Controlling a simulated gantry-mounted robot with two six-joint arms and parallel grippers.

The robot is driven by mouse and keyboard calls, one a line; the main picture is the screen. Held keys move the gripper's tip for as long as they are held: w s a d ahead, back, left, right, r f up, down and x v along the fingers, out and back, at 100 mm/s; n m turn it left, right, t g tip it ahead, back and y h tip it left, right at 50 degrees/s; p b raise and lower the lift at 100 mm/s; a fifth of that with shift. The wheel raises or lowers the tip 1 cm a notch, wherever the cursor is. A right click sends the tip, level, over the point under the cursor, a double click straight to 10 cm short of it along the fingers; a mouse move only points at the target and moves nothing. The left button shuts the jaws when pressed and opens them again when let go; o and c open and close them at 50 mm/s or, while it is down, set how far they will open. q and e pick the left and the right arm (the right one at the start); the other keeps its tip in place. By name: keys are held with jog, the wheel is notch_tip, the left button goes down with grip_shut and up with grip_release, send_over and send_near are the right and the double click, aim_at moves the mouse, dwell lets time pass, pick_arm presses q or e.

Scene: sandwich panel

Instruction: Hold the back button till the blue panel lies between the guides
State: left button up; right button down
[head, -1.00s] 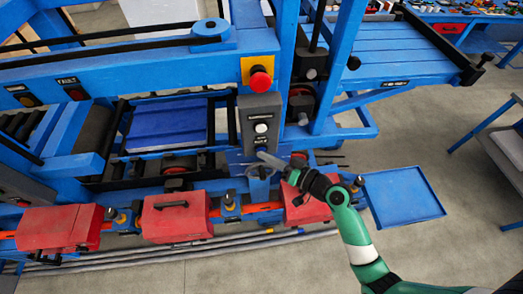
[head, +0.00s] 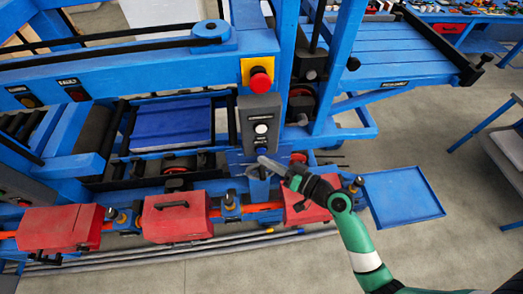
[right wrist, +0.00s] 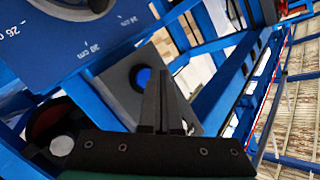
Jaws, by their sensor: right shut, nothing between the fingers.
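The blue panel (head: 172,126) lies flat in the machine bed, with dark rails at its left and right sides. The grey control box (head: 259,110) on the machine's front has a white button (head: 261,128) and a blue button (head: 262,151) below it; its lettering is too small to read. My right gripper (head: 264,160) is shut and empty, its tips at or just below the blue button. In the right wrist view the shut fingers (right wrist: 159,82) point up beside the blue button (right wrist: 143,78); contact cannot be told. My left gripper is not in view.
A red emergency button (head: 260,80) sits above the control box. Red boxes (head: 175,218) line the machine's front below my right gripper. Open floor lies at the front right.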

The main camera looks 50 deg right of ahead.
jog(key=shift+s+a, duration=0.1)
jog(key=s+a, duration=0.1)
jog(key=s, duration=0.1)
jog(key=s+a, duration=0.1)
jog(key=a, duration=0.1)
jog(key=shift+s+p, duration=0.35)
dwell(0.8)
